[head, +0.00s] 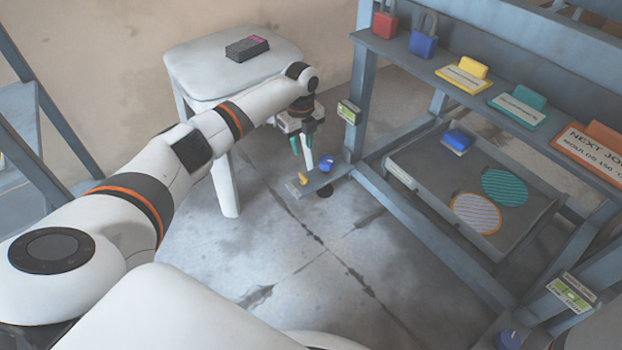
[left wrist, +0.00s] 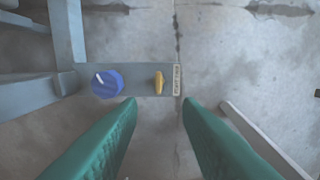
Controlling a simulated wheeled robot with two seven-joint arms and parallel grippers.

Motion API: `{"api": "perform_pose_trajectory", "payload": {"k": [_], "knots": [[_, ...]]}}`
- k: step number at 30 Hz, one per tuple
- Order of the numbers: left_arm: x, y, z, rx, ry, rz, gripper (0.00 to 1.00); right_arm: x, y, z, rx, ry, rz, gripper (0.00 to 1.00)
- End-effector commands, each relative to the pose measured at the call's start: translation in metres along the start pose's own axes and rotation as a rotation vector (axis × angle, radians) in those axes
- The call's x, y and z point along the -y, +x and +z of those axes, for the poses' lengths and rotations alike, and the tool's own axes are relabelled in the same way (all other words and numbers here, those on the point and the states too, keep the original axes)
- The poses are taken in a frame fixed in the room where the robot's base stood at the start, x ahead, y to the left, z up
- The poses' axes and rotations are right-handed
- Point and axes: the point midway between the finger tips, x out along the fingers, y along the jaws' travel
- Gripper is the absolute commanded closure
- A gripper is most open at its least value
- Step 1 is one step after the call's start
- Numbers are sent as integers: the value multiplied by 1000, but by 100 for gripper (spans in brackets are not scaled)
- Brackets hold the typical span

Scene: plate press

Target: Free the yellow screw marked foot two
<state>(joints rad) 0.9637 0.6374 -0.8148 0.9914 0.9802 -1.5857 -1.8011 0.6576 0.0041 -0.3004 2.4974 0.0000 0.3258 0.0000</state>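A yellow screw (head: 303,178) stands on a grey foot plate at the base of the press frame's near left leg. In the left wrist view the yellow screw (left wrist: 159,82) lies between a blue knob (left wrist: 107,83) and a small label (left wrist: 177,80) whose text is too small to read. The blue knob (head: 326,163) also shows in the head view. My left gripper (head: 307,160) points down above the plate. Its green fingers (left wrist: 160,104) are apart with nothing between them, and the screw shows just beyond their tips. My right gripper is not in view.
The press frame (head: 358,100) rises beside the plate, with a small green level (head: 349,112) on its leg. A white stool (head: 232,62) stands behind my left arm. A low tray (head: 420,165) lies inside the frame. The floor in front is clear.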

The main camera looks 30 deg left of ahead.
Motion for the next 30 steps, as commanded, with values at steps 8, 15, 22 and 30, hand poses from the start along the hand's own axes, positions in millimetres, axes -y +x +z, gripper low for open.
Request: {"api": "perform_pose_trajectory", "payload": {"k": [8,15,22,30], "knots": [[0,16,0,0,-1,0,68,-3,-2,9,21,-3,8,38],[0,53,0,0,-1,0,68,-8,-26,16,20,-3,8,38],[0,99,0,0,-2,0,68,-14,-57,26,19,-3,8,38],[0,127,0,-1,-2,2,68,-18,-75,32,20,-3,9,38]]}}
